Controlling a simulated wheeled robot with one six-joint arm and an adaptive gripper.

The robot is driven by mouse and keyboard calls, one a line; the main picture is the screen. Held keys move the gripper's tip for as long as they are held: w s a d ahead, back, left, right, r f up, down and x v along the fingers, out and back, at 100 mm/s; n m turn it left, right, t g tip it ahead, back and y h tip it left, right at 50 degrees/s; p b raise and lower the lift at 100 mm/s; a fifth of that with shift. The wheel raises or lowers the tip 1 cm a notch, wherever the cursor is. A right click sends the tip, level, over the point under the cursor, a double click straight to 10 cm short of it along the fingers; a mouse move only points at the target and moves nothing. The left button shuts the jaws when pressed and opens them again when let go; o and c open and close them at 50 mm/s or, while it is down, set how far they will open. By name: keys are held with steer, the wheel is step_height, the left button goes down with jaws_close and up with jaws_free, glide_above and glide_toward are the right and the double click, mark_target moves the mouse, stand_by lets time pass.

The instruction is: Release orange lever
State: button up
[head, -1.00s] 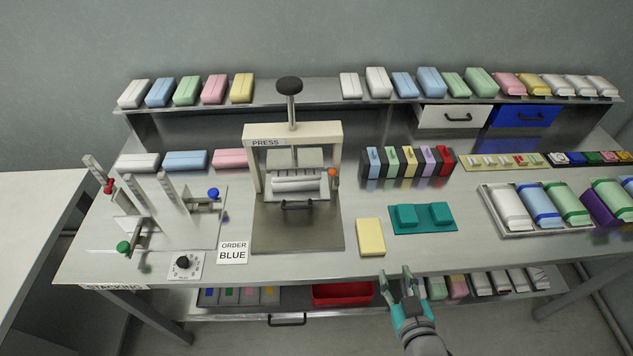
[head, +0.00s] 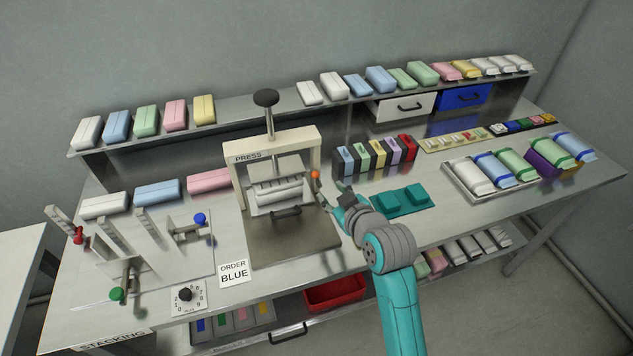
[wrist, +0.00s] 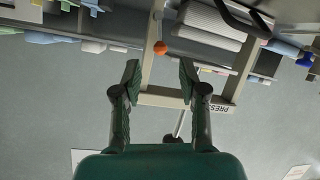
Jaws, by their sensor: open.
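The orange lever (head: 315,175) is a small orange ball at the right post of the press (head: 276,165). In the wrist view the orange ball (wrist: 160,47) shows ahead, between the lines of the two fingers and beyond their tips. My gripper (head: 332,200) is open beside the press's right side, just below and right of the ball in the head view. In the wrist view my gripper (wrist: 159,80) has its fingers apart with nothing between them. The lever does not appear to be touched. Part of the lever's shaft is hard to make out.
Coloured upright boxes (head: 375,158) stand right of the press. A teal tray (head: 403,200) lies partly behind my arm. The order card (head: 233,272) and dial (head: 187,295) are at the front left. A black knob (head: 266,97) tops the press.

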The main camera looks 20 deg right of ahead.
mark_target(317, 179)
steer(key=x, duration=0.9)
steer(key=shift+d, duration=0.1)
jaws_close()
